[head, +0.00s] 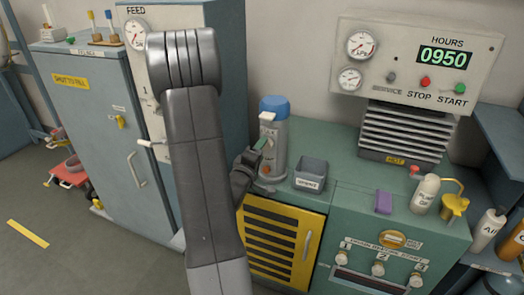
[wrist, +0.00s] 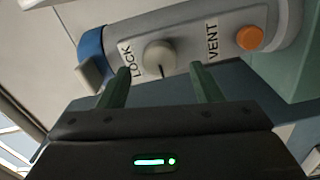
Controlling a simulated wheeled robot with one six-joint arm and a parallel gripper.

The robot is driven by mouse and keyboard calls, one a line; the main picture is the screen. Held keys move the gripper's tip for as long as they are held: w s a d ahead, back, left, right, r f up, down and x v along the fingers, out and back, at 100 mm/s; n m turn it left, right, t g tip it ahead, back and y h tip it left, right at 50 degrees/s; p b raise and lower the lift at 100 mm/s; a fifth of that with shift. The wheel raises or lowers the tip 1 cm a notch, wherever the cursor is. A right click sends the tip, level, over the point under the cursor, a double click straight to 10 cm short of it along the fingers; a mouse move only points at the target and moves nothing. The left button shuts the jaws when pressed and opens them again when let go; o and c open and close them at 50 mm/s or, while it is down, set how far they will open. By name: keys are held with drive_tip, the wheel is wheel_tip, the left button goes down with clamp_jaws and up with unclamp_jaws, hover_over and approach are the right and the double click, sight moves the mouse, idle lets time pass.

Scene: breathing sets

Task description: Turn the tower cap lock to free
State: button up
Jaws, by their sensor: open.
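The tower (head: 274,135) is a grey upright cylinder with a blue cap (head: 274,106), standing on the green bench. In the wrist view it lies sideways, with the blue cap (wrist: 91,42) at the left and a grey block (wrist: 87,78) at the cap's edge. A round beige knob (wrist: 159,54) with a dark pointer line sits between the words LOCK and VENT. An orange button (wrist: 250,38) is beyond VENT. My gripper (wrist: 160,68) is open, its green fingers apart on either side of the knob. In the head view my gripper (head: 262,146) is in front of the tower.
An open grey bin (head: 311,175) stands right of the tower. A grey finned unit (head: 410,135) is behind. Yellow-slatted panel (head: 275,245) is below.

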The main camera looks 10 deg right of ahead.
drive_tip(key=b+v, duration=0.1)
drive_tip(key=v, duration=1.1)
drive_tip(key=shift+w+d, duration=0.1)
drive_tip(key=p+x, duration=0.1)
drive_tip(key=x, duration=1.2)
drive_tip(key=shift+w+d+p, duration=0.2)
drive_tip(key=shift+w+p, duration=0.1)
